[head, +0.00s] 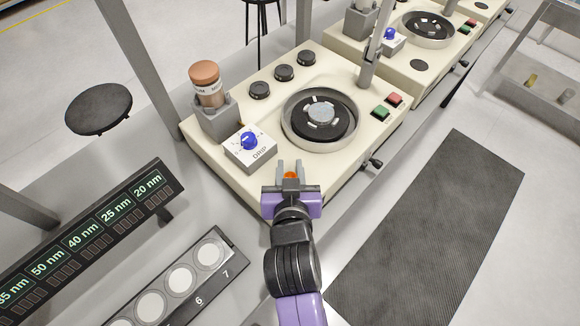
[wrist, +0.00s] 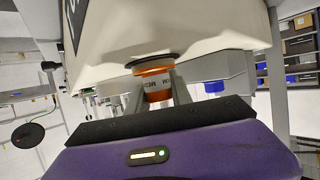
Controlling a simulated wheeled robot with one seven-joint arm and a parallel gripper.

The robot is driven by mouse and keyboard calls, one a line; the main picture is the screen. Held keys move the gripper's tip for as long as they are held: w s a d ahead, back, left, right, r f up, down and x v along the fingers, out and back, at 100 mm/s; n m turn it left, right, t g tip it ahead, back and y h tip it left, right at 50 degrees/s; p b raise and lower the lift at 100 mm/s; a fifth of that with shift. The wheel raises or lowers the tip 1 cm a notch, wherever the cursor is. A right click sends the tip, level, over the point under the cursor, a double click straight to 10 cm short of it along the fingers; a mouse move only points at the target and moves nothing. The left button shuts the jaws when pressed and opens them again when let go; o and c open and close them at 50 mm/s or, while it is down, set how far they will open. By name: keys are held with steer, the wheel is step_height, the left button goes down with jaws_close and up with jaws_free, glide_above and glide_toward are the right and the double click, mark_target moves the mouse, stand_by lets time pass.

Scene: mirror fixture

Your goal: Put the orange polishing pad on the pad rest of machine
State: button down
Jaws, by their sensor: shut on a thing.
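My gripper (head: 289,168) is shut on the orange polishing pad (head: 290,176), at the near front corner of the nearest cream machine (head: 325,65). In the wrist view the pad (wrist: 154,71) is a short orange piece with a white lettered band, between the two fingers (wrist: 154,92). That view looks upside down. The pad meets or nearly meets a dark round pad rest (wrist: 135,63) on the machine's top; I cannot tell whether they touch. In the head view my gripper hides this rest.
The DRIP box (head: 250,152) with its blue knob stands just left of my gripper. A brown-capped bottle (head: 207,85) sits in a grey holder behind it. The polishing wheel (head: 320,112) is to the right. A numbered tray of white discs (head: 180,280) lies in front.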

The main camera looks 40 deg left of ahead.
steer(key=c, duration=1.1)
jaws_free()
steer(key=shift+f, duration=0.15)
steer(key=shift+c, duration=0.2)
steer(key=shift+r, duration=0.25)
steer(key=shift+s+d, duration=0.3)
steer(key=shift+s, duration=0.05)
steer(key=v, duration=1.1)
steer(key=shift+s+r+b, duration=0.1)
steer(key=shift+r+b, duration=0.05)
steer(key=shift+b, duration=0.25)
